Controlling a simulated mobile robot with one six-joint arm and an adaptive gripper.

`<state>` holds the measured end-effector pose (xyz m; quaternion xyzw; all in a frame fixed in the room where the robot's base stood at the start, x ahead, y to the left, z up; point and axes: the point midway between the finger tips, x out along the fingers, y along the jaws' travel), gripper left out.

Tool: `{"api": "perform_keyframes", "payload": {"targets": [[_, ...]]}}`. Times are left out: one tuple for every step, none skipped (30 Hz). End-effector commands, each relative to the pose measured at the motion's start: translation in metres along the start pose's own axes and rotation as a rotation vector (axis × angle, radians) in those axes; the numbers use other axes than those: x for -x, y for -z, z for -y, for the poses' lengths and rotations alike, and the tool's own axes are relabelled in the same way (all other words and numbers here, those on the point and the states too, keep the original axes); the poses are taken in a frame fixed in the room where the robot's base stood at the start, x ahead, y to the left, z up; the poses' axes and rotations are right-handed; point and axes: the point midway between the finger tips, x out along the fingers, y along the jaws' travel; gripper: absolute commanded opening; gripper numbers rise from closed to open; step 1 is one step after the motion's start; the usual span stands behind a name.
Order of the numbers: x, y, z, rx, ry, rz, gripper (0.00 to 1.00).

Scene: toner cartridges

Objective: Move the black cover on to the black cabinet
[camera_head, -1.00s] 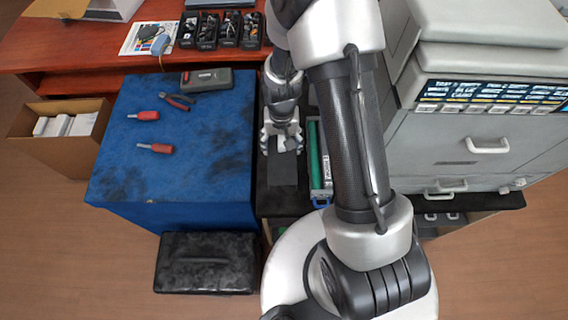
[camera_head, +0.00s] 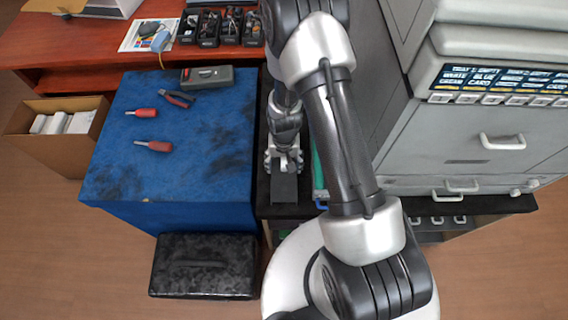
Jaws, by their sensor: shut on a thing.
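My gripper (camera_head: 284,160) is at the centre of the view, shut on a dark, flat piece that looks like the black cover (camera_head: 285,188). The cover sticks out from the fingers toward the bottom of the picture. It is over the black top of the black cabinet (camera_head: 267,206), between the blue table and the grey printer. I cannot tell whether the cover touches that top. My arm hides part of the cabinet top and what lies to the right of the gripper.
The blue table (camera_head: 215,160) is left of the gripper, with red screwdrivers (camera_head: 153,146), pliers (camera_head: 178,98) and a grey case (camera_head: 207,77). A black speckled box (camera_head: 204,265) is on the floor. The grey printer (camera_head: 440,140) stands right. A green-edged item (camera_head: 318,172) lies close right of the gripper.

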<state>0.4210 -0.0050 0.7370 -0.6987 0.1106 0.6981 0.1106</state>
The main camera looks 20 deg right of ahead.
Motion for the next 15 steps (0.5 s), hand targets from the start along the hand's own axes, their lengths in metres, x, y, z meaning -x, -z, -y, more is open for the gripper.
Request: {"api": "perform_keyframes", "payload": {"targets": [[0.0007, -0.0001, 0.0000, 0.000, 0.000, 0.000, 0.44], [0.0008, -0.0001, 0.0000, 0.000, 0.000, 0.000, 0.44], [0.0003, -0.0002, 0.0000, 0.000, 0.000, 0.000, 0.44], [-0.0005, -0.0002, -0.0001, 0.000, 0.000, 0.000, 0.44], [-0.0017, -0.0002, -0.0001, 0.000, 0.000, 0.001, 0.44], [-0.0033, -0.0003, -0.0001, 0.000, 0.000, 0.001, 0.44], [-0.0044, -0.0003, -0.0001, 0.000, 0.000, 0.001, 0.44], [-0.0033, -0.0003, -0.0001, 0.000, 0.000, 0.001, 0.70], [-0.0029, -0.0004, -0.0001, 0.000, 0.000, 0.001, 0.73], [-0.0028, -0.0004, -0.0001, 0.000, 0.000, 0.001, 0.75], [-0.0027, -0.0004, -0.0001, 0.000, 0.000, 0.001, 0.77], [-0.0027, -0.0003, -0.0001, 0.000, 0.000, 0.001, 0.79], [-0.0026, -0.0004, -0.0001, 0.000, 0.000, 0.001, 0.81], [-0.0026, -0.0004, -0.0001, 0.000, 0.000, 0.001, 0.83], [-0.0026, -0.0004, -0.0001, 0.000, 0.000, 0.001, 0.86]]}}
